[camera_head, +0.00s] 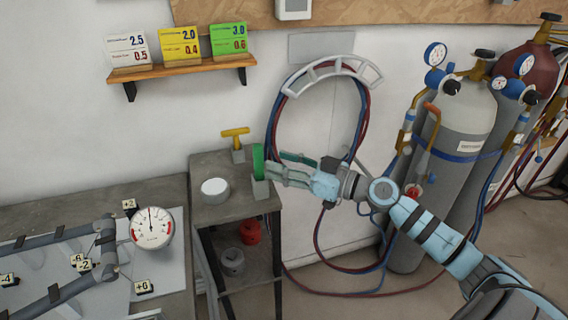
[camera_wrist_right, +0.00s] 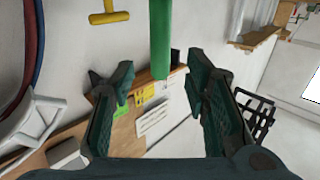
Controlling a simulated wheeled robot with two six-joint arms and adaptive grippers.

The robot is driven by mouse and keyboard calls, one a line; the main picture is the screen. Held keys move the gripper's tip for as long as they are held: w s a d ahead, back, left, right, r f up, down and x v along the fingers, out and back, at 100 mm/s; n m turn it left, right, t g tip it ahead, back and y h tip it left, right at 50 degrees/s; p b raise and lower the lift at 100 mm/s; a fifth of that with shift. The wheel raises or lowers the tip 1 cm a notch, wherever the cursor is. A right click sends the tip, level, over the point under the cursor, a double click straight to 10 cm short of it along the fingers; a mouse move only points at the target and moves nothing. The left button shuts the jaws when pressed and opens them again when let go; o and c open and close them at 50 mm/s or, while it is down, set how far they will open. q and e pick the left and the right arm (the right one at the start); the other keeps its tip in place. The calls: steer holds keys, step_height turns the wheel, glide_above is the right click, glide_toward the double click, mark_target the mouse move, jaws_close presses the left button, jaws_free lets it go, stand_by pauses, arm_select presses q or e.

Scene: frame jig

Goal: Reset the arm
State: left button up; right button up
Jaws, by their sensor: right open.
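My right arm reaches in from the lower right in the head view. My right gripper (camera_head: 277,166) is open and sits over the right edge of the small side table (camera_head: 216,212). A green upright bar (camera_head: 258,161) in a grey block stands just beyond its fingertips. In the right wrist view the green bar (camera_wrist_right: 161,38) shows ahead, between the lines of the two spread fingers (camera_wrist_right: 160,88). Nothing is held between the fingers. I cannot tell if a finger touches the bar. My left gripper is not in view.
Gas cylinders (camera_head: 458,130) with gauges and looped hoses (camera_head: 366,110) stand close to my right arm. The side table also bears a yellow T-handle (camera_head: 235,134) and a white round tin (camera_head: 214,188). A workbench with a tube frame (camera_head: 62,236) and a dial gauge (camera_head: 152,228) lies left.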

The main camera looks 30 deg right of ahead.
steer(key=shift+s+d, duration=0.2)
steer(key=shift+s, duration=0.2)
